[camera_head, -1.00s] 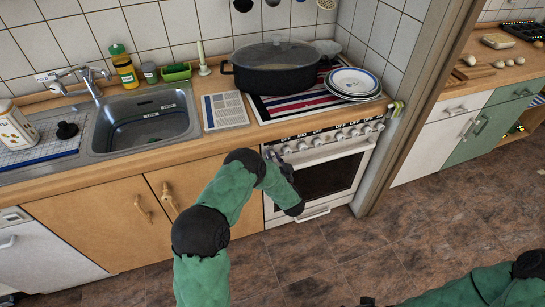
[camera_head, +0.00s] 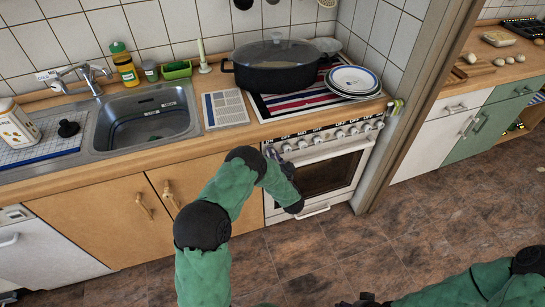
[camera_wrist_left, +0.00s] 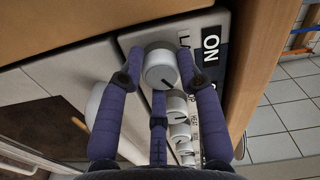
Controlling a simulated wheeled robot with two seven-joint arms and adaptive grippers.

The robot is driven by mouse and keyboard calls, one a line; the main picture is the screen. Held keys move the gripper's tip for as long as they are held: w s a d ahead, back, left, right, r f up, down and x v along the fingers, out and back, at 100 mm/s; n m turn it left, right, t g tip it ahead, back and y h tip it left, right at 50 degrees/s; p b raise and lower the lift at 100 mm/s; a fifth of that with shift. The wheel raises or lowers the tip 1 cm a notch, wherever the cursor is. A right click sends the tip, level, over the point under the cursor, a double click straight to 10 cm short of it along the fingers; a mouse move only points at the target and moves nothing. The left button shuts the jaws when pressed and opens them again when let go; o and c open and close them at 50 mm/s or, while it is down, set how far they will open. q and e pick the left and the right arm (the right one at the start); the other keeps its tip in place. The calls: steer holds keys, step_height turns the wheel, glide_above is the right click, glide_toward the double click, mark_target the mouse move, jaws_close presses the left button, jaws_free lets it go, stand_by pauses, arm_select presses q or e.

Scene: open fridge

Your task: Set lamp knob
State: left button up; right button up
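The lamp knob (camera_wrist_left: 160,68) is a pale round knob on the oven's control panel, beside a partly covered label starting "LA" and a black "ON" label. Its short black mark points to the lower right in the left wrist view. My left gripper (camera_wrist_left: 160,75) has its three purple fingers around this knob, two at the sides and one below. Whether they press on it cannot be told. In the head view my left gripper (camera_head: 274,156) is at the panel's left end and covers the knob. My right gripper (camera_head: 366,300) is partly cut off at the bottom edge.
More knobs (camera_wrist_left: 177,104) run in a row along the panel, close to the fingers. The oven door (camera_head: 335,172) is below, with a handle. The counter above holds a black pot (camera_head: 275,68), stacked plates (camera_head: 354,80) and a sink (camera_head: 150,123). A wall post (camera_head: 405,120) stands right of the oven.

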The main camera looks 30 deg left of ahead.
arm_select(q)
steer(key=o, duration=0.4)
steer(key=shift+s+a+f, duration=0.15)
steer(key=shift+s+f, duration=0.15)
steer(key=shift+c, duration=0.2)
steer(key=shift+r, duration=0.15)
steer(key=shift+w, duration=0.1)
steer(key=v, duration=1.2)
steer(key=s+d+f+n+g+h, duration=0.2)
steer(key=s+d+f+h, duration=0.1)
steer(key=d+f+h, duration=0.35)
steer(key=s+d+f+n+g+h, duration=0.2)
steer(key=s+d+f+h, duration=0.1)
steer(key=d+f+h, duration=0.4)
steer(key=s+d+n+g+h, duration=0.2)
steer(key=s+d+g, duration=0.1)
steer(key=s, duration=0.7)
steer(key=s+d+f+n+g+h, duration=0.1)
steer(key=s+d+g+h, duration=0.1)
steer(key=s, duration=0.8)
steer(key=shift+d+f+n+g, duration=0.4)
steer(key=shift+d+g, duration=0.5)
steer(key=shift+g, duration=0.3)
